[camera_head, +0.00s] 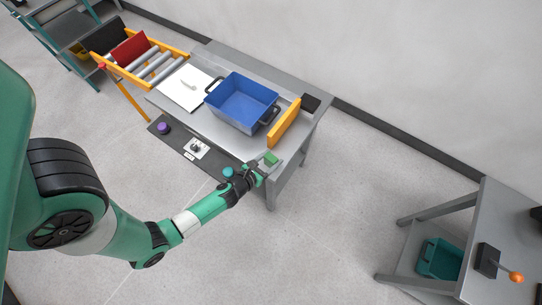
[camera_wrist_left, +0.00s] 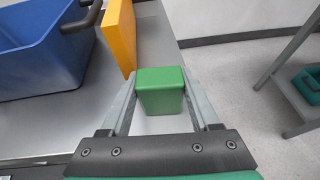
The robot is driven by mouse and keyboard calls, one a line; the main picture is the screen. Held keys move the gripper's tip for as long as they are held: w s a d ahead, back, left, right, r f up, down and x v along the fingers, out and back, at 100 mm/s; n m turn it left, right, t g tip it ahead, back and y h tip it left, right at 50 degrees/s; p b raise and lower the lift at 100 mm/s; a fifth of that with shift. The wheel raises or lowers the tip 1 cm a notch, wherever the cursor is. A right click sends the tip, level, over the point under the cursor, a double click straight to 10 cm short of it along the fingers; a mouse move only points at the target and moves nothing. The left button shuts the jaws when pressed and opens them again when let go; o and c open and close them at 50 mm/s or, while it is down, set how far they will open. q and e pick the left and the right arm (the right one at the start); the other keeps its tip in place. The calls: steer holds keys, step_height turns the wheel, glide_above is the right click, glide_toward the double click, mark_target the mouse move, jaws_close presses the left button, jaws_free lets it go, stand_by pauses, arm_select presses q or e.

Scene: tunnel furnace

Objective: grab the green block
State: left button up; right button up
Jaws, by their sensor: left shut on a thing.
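The green block (camera_head: 270,158) is at the near right corner of the grey table (camera_head: 205,125). My left gripper (camera_head: 259,170) reaches it from the near side, its arm coming in from the left. In the left wrist view the green block (camera_wrist_left: 161,90) stands between the two fingers of the left gripper (camera_wrist_left: 160,92), which are shut on it. I cannot tell whether the block still touches the table. My right gripper is in neither view.
A blue bin (camera_head: 240,102) with dark handles and an upright yellow-orange panel (camera_head: 284,124) stand on the table behind the block. A white sheet (camera_head: 186,88) lies left of the bin. A control strip with a purple knob (camera_head: 164,127) runs along the near edge.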

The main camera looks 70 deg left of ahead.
mark_target(271, 157)
arm_select(q)
steer(key=c, duration=0.5)
steer(key=shift+r+p, duration=0.6)
step_height(271, 157, up, 3)
steer(key=p, duration=0.2)
steer(key=shift+f+p, duration=0.15)
steer(key=shift+p, duration=0.15)
steer(key=w+d+r, duration=0.3)
steer(key=w+d+r+p, duration=0.1)
steer(key=w+d+r, duration=0.2)
steer(key=d, duration=0.1)
steer(key=w+d+r+p, duration=0.1)
steer(key=w+d+r, duration=0.2)
steer(key=shift+d, duration=0.4)
